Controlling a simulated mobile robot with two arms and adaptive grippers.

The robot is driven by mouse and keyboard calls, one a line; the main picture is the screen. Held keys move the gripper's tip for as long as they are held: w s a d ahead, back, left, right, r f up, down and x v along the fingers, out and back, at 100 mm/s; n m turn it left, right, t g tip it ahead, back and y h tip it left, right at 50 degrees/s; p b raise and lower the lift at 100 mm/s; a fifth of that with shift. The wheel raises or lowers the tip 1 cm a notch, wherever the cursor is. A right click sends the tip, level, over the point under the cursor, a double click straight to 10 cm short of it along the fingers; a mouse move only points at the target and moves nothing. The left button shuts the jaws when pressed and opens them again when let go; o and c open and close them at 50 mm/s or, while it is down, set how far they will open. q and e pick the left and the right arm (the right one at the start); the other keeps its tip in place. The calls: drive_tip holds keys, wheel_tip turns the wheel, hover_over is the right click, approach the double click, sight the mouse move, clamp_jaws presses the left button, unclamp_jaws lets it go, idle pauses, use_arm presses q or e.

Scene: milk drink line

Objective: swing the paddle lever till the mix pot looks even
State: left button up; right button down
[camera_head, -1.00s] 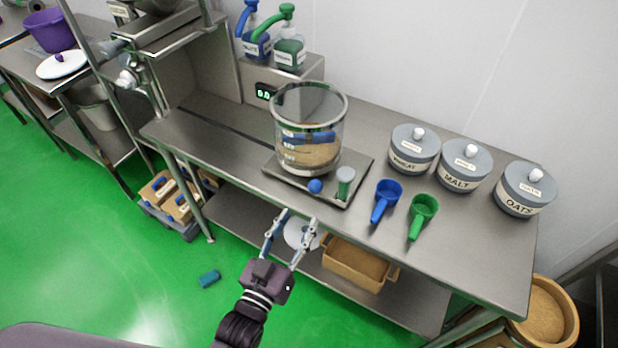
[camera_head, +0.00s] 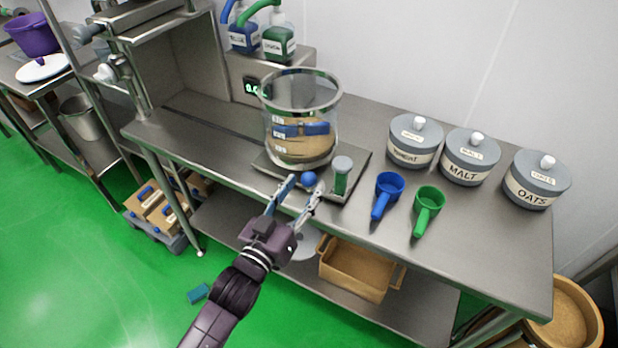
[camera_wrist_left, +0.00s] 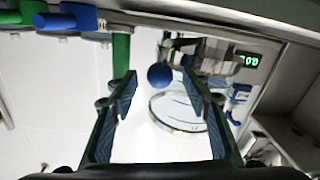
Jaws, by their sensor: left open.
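The clear mix pot (camera_head: 300,98) stands on a metal plate on the bench, with tan contents low in it and a blue paddle inside. The blue ball knob (camera_head: 309,179) of the lever sits at the front of the plate. In the left wrist view the knob (camera_wrist_left: 160,75) appears between the fingertips. My left gripper (camera_head: 304,187) is open, with a finger on either side of the knob; I cannot tell whether they touch it. The lever's arm is mostly hidden. My right gripper is not in view.
A green-filled tube with a grey cap (camera_head: 341,175) stands close to the right of the knob. A blue scoop (camera_head: 388,188) and a green scoop (camera_head: 429,205) lie further right. Lidded tubs, including malt (camera_head: 469,160) and oats (camera_head: 536,182), line the back. A lit display (camera_head: 253,87) is behind the pot.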

sight(305, 185)
use_arm(q)
drive_tip(key=shift+x, duration=1.75)
clamp_jaws()
